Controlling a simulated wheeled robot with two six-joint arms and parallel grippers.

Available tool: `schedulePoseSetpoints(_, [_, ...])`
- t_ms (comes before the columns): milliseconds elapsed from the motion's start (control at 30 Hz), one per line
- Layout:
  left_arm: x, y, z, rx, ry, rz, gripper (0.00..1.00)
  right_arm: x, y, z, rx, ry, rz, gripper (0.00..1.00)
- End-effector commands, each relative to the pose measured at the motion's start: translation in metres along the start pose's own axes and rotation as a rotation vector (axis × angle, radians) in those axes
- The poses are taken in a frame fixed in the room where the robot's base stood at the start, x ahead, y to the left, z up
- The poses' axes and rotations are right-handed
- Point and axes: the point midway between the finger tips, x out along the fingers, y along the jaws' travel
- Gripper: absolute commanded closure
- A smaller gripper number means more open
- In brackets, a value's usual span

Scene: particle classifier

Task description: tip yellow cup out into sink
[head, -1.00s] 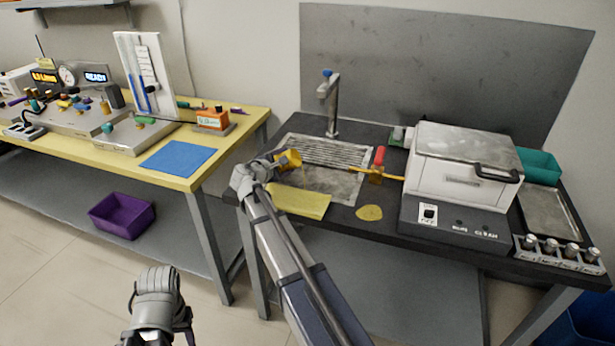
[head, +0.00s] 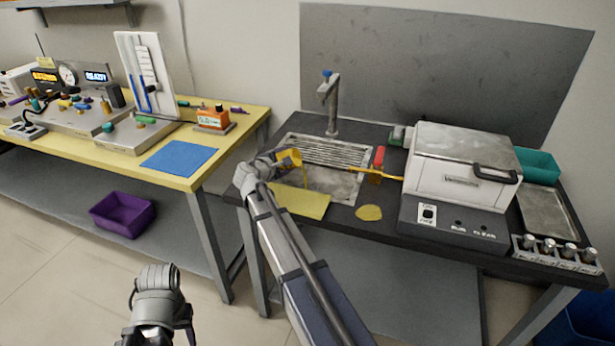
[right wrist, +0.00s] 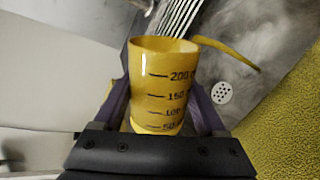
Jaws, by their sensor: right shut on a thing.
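The yellow cup (head: 289,159) is held tilted over the left side of the metal sink (head: 345,186). My right gripper (head: 276,160) is shut on it. In the right wrist view the cup (right wrist: 165,92) sits between the two fingers, with dark volume marks facing the camera. A yellow stream (right wrist: 230,50) leaves its rim toward the basin, where the round drain (right wrist: 222,92) shows. The cup's inside is mostly hidden. My left gripper (head: 157,288) hangs low at the bottom left, away from the tables; its fingers are not clear.
A yellow cloth (head: 300,204) lies along the sink's front edge, with a yellow patch (head: 369,213) to its right. A tap (head: 331,105) stands behind the basin. A red-handled tool (head: 379,155) and a white lidded machine (head: 463,165) are on the right.

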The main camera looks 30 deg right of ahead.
Motion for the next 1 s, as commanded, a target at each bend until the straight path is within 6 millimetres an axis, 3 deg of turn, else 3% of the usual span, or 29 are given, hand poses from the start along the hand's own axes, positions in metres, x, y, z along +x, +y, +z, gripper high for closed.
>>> schedulePoseSetpoints(1000, [-0.0092,-0.0009,0.0005,0.0,0.0,0.0,0.5,-0.0016,0.0041,0.0057,0.099,0.041,0.001,0.94])
